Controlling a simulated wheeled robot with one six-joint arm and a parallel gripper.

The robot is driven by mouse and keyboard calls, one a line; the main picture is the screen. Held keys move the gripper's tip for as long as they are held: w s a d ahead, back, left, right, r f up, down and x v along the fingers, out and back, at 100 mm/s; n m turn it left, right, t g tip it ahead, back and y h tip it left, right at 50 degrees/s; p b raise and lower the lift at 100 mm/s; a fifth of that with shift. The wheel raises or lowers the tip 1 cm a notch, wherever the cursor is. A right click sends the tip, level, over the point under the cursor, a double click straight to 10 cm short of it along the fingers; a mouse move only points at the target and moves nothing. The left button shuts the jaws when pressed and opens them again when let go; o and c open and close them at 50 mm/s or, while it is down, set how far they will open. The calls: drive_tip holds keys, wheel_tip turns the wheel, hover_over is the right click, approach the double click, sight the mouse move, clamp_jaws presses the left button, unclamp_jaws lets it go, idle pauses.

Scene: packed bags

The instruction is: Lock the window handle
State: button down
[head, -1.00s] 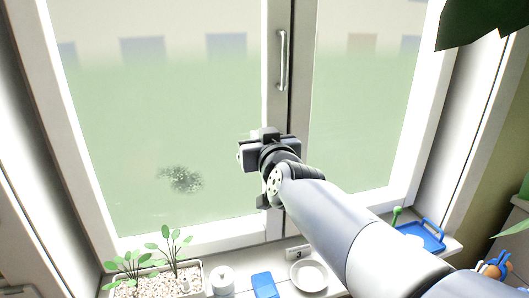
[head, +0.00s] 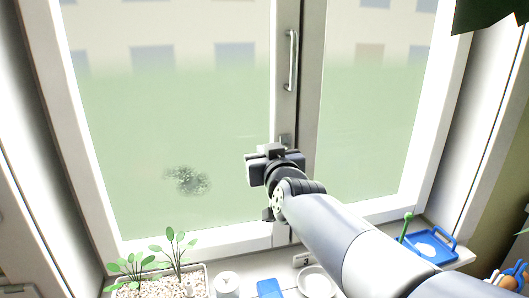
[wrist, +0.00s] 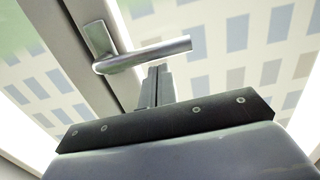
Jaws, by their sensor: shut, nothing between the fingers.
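The window handle (wrist: 145,55) is a silver lever on a mounting plate on the window's middle post. In the wrist view it points right and slightly upward from its plate. In the head view only a small part of the handle (head: 284,139) shows above my gripper, which hides the rest. My gripper (wrist: 159,70) is shut and empty. Its fingertips are just below and behind the lever's middle in the wrist view; I cannot tell whether they touch. In the head view my gripper (head: 273,150) is in front of the middle post.
A vertical metal bar (head: 291,60) is on the post above. On the sill are a planter (head: 205,270), a white jar (head: 228,286), a blue item (head: 270,288), a white dish (head: 315,281) and a blue tray (head: 449,239). Leaves hang at upper right.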

drive_tip(key=shift+a+f+n, duration=0.1)
drive_tip(key=shift+f+n, duration=0.3)
drive_tip(key=shift+n, duration=0.1)
drive_tip(key=d+f+n+b, duration=0.2)
drive_tip(key=f+n+b, duration=0.2)
drive_tip(key=n, duration=0.4)
drive_tip(key=w+d+f+n+b, duration=0.1)
drive_tip(key=d+f+n+b, duration=0.2)
drive_tip(key=f+n+b, duration=0.2)
drive_tip(key=shift+d+n+t+h+b, duration=0.35)
drive_tip(key=shift+n+b, duration=0.95)
drive_tip(key=shift+n, duration=0.5)
drive_tip(key=s+d, duration=0.1)
drive_tip(key=s, duration=0.9)
drive_tip(key=shift+s+d+p, duration=0.25)
drive_tip(key=shift+s+p, duration=0.05)
drive_tip(key=shift+p, duration=0.15)
